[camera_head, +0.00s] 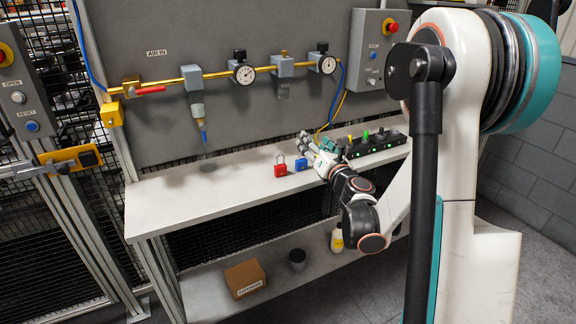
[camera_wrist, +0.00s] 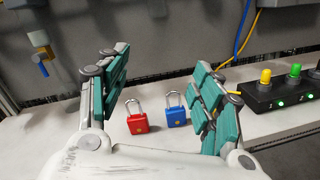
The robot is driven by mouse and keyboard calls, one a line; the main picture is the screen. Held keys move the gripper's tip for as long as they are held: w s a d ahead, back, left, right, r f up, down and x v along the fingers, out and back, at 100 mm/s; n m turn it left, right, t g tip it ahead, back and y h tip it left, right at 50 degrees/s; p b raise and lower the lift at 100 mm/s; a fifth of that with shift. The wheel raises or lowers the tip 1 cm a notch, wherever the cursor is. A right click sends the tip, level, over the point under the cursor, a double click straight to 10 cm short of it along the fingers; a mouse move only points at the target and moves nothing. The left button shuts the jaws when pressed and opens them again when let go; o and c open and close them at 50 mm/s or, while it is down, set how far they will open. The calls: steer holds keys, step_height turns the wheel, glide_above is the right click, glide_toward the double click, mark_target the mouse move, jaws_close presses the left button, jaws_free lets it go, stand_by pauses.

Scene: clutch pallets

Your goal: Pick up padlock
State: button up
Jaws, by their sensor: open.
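Two padlocks stand upright on the light shelf: a red padlock (camera_head: 281,167) on the left and a blue padlock (camera_head: 301,163) to its right. In the wrist view the red padlock (camera_wrist: 137,120) and the blue padlock (camera_wrist: 176,113) show between the spread fingers, shackles up, a little beyond the fingertips. My gripper (camera_wrist: 162,85) is open and empty, with teal finger pads on both sides. In the head view my gripper (camera_head: 315,150) is over the shelf, close to the right of the blue padlock. Nothing touches the padlocks as far as I can see.
A black box with lit green buttons (camera_head: 376,145) lies on the shelf (camera_head: 190,199) to the right. Blue and yellow hoses (camera_head: 333,108) hang behind. The shelf left of the padlocks is clear. A cardboard box (camera_head: 244,279) is on the lower shelf.

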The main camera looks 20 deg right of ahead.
mark_target(303, 163)
step_height(303, 163, down, 13)
steer(key=s+d+n+g+y+b, duration=0.1)
steer(key=d+n+y+b, duration=0.1)
steer(key=n, duration=0.4)
steer(key=w+p, duration=0.1)
steer(key=w, duration=0.1)
steer(key=w+p, duration=0.2)
steer(key=w, duration=0.1)
steer(key=w+p, duration=0.1)
steer(key=w, duration=0.2)
steer(key=shift+f+p, duration=0.25)
steer(key=shift+p, duration=0.05)
steer(key=w, duration=0.1)
steer(key=w+b, duration=0.1)
steer(key=w, duration=0.1)
steer(key=w+b, duration=0.1)
steer(key=w, duration=0.1)
steer(key=shift+f, duration=0.35)
steer(key=shift+w, duration=0.3)
steer(key=shift+d, duration=0.1)
steer(key=shift+r, duration=0.1)
steer(key=c, duration=1.2)
